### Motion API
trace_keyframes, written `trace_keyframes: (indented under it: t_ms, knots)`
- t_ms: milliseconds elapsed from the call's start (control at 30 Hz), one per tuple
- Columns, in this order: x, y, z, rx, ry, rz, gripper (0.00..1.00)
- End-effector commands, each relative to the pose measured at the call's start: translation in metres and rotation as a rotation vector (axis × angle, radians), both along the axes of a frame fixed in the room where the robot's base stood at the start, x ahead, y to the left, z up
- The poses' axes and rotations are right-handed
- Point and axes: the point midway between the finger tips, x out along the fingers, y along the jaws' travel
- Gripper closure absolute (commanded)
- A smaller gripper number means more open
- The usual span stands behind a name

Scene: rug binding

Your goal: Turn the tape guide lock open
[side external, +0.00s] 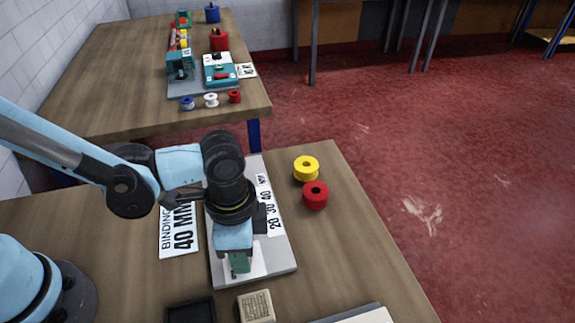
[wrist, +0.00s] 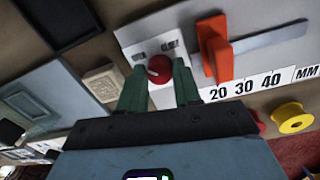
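The red round knob (wrist: 159,68) with a pale mark sits on a white plate (wrist: 138,36) with small dark labels at its top; it looks like the tape guide lock. My gripper (wrist: 160,82) has its two green fingers apart, one on each side of the knob. I cannot tell whether they touch it. In the side view my gripper (side external: 239,264) points down over the plate's near end, and the knob is hidden there. An orange guide (wrist: 217,52) stands upright right of the knob in the wrist view.
A 20 30 40 MM scale (wrist: 245,85) lies beside the orange guide. Yellow (side external: 306,168) and red (side external: 315,195) spools stand to the right. A beige block (side external: 256,305) and a dark tray (side external: 190,311) lie near the front. A "BINDING 40 MM" card (side external: 179,230) lies left.

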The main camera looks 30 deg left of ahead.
Motion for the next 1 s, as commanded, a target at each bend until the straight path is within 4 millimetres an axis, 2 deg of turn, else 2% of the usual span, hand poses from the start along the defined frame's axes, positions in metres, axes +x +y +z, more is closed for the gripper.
trace_keyframes:
  t_ms: [33, 133, 433, 567, 1000]
  knots:
    - [0.000, 0.000, 0.000, 0.000, 0.000, 0.000, 0.59]
    - [0.000, 0.000, 0.000, 0.000, 0.000, -0.001, 0.44]
    - [0.000, 0.000, 0.001, 0.000, 0.000, -0.001, 0.44]
    - [0.001, 0.000, 0.007, 0.001, -0.001, -0.001, 0.44]
    - [0.002, 0.002, 0.069, 0.000, 0.000, -0.001, 0.44]
